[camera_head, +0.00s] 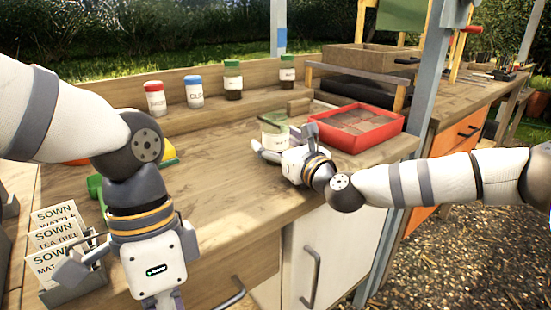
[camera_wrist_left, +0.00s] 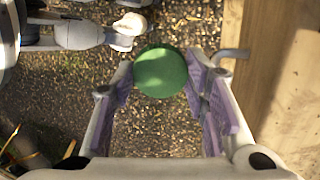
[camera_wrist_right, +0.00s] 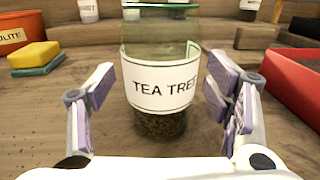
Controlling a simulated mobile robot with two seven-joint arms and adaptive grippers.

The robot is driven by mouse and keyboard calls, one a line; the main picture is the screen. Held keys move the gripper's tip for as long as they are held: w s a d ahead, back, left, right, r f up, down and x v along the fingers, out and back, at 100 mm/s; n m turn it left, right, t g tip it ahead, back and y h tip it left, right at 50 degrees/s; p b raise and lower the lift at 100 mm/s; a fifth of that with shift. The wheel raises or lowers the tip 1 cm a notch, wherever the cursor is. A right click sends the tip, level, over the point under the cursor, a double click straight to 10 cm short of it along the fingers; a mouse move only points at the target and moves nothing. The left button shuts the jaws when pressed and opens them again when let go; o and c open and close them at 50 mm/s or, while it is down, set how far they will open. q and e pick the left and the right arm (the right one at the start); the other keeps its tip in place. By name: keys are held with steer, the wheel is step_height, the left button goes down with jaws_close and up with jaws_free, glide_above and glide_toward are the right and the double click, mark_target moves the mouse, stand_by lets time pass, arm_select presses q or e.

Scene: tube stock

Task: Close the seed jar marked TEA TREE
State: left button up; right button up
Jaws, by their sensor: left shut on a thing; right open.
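The glass jar marked TEA TREE (camera_wrist_right: 158,85) stands upright on the worktop, with dark seed at its bottom. It also shows in the head view (camera_head: 275,131), with no dark green lid seen on top there. My right gripper (camera_wrist_right: 163,85) is open, its fingers on either side of the jar with gaps visible. My left gripper (camera_wrist_left: 160,75) is shut on a round green lid (camera_wrist_left: 161,71), held over the gravel in front of the bench. In the head view my left gripper (camera_head: 155,262) points down, and the lid is hidden.
A red tray (camera_head: 357,128) stands right of the jar. Lidded jars, red (camera_head: 155,99), blue (camera_head: 194,92) and green (camera_head: 232,80), stand on the back shelf. Seed packets (camera_head: 58,240) are at front left. A sponge (camera_wrist_right: 36,55) lies left. The middle worktop is clear.

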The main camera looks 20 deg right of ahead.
steer(key=shift+w, duration=0.25)
steer(key=shift+c, duration=0.6)
steer(key=c, duration=1.3)
steer(key=shift+c, duration=0.2)
